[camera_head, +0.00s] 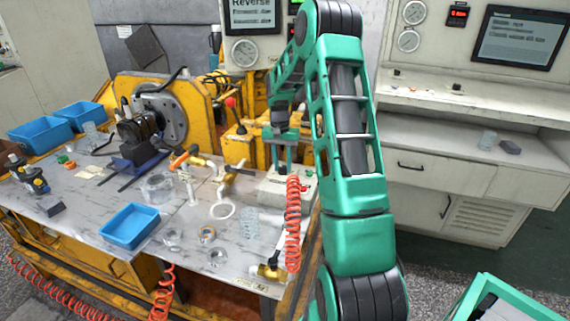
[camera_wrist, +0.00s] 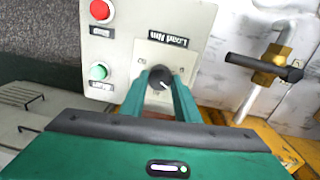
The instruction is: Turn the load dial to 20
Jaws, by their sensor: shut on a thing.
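The load dial (camera_wrist: 159,78) is a black round knob with a white pointer mark, on a pale control box (camera_wrist: 122,45) in the wrist view. A label reading something like "Load Nm" sits beside it. My gripper (camera_wrist: 160,88) has its two green fingers on either side of the knob, closed on it. In the head view my gripper (camera_head: 281,165) reaches down to the control box (camera_head: 270,190) at the table's right end. The knob is hidden there, and I cannot read the dial's value.
On the same box are a red button (camera_wrist: 100,10) and a green button (camera_wrist: 98,72). A brass valve with a black handle (camera_wrist: 265,67) stands to the right in the wrist view. A red coiled hose (camera_head: 293,225) hangs close to the box. A blue tray (camera_head: 129,226) lies on the table.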

